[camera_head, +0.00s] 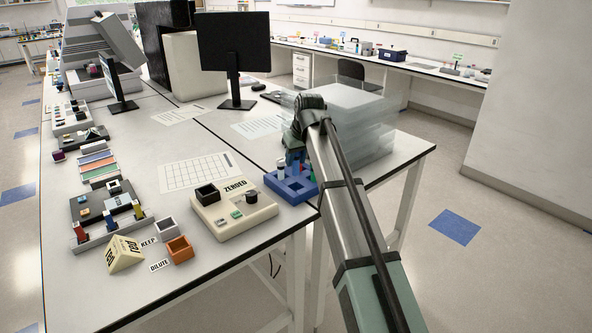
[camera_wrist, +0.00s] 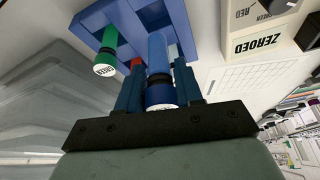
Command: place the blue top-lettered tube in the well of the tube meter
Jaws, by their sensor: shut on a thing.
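My gripper (camera_wrist: 158,92) is shut on a blue tube (camera_wrist: 158,55) near its dark-banded cap end; the cap has a pale top whose lettering is too edge-on to read. The tube's far end points at the blue rack (camera_wrist: 92,18); I cannot tell whether it is still in its hole. In the head view my gripper (camera_head: 294,157) is over the blue rack (camera_head: 292,198), and the arm partly hides it. The cream tube meter (camera_head: 235,212), marked ZEROED, stands left of the rack, with a dark square well (camera_head: 207,193) on top. The meter also shows in the wrist view (camera_wrist: 262,42).
A green tube (camera_wrist: 108,45) with a lettered white top stands beside the held tube, and a bit of red (camera_wrist: 137,63) shows behind. Clear stacked boxes (camera_head: 345,125) stand behind the arm. An orange cup (camera_head: 180,249) and grey cup (camera_head: 167,229) sit left of the meter.

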